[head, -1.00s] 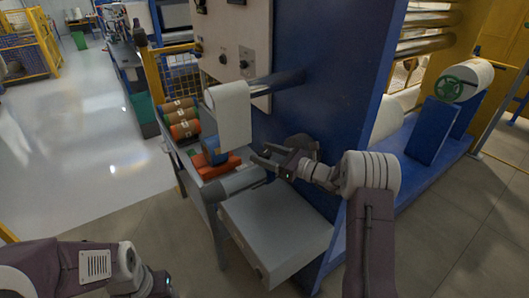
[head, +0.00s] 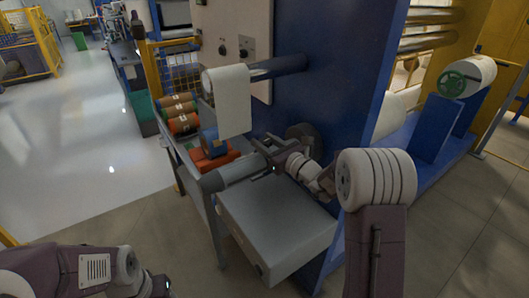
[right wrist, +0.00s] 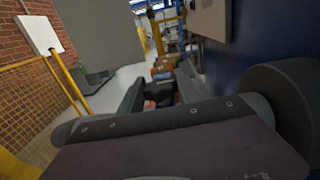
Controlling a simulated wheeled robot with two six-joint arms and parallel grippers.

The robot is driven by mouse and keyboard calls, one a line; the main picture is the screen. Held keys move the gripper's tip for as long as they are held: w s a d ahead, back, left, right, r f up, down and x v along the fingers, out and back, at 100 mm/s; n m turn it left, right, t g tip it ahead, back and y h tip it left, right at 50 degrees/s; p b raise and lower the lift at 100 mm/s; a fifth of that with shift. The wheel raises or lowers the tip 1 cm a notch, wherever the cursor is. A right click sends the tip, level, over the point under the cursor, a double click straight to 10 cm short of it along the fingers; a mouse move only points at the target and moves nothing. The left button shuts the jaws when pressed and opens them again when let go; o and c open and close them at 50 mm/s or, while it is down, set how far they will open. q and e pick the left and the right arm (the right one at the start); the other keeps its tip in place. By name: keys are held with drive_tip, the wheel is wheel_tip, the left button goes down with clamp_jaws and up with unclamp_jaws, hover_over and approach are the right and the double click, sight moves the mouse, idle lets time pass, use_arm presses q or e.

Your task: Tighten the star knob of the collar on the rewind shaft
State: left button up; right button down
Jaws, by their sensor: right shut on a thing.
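The rewind shaft (head: 229,173) is a thick grey bar low in front of the blue machine wall, with a dark round disc (head: 304,134) at its wall end. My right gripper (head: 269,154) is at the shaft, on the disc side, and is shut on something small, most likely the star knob. The knob and the collar are hidden by the fingers. In the right wrist view the gripper's fingers (right wrist: 157,93) close around a dark piece, and the disc (right wrist: 286,100) stands at the right. My left arm shows at the lower left of the head view; its fingers are out of view.
A grey box (head: 275,225) sits below the shaft. A white web roll (head: 230,102) hangs on the upper shaft (head: 278,67). Several rolls (head: 181,115) and a blue and orange item (head: 212,150) lie on the bench behind. The floor at left is clear.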

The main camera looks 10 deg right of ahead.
idle(0.3)
drive_tip(key=c, duration=0.8)
unclamp_jaws()
drive_tip(key=shift+s, duration=0.1)
drive_tip(key=b+v, duration=0.1)
drive_tip(key=v, duration=0.8)
